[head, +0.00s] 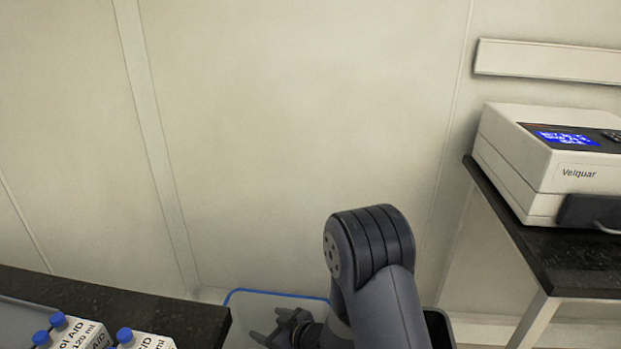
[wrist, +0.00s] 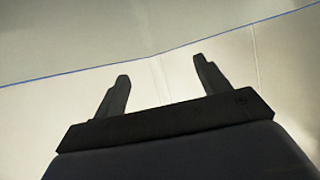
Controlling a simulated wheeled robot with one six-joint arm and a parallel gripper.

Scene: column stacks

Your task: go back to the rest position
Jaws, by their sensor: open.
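My gripper (head: 277,331) is low in the middle of the head view, over a pale bin with a blue rim (head: 262,292). Its two fingers stand apart with nothing between them. In the wrist view my gripper (wrist: 162,78) is open and empty, in front of pale surfaces crossed by the bin's blue rim line (wrist: 90,71). My arm hides the right part of the bin, and the bin's floor is out of view.
A dark bench (head: 150,312) at lower left holds white boxes (head: 85,335) and several blue caps. At right, a dark table (head: 575,272) carries a white Velquar instrument (head: 530,165). A dark-rimmed container (head: 440,328) stands right of my arm. A bare wall is behind.

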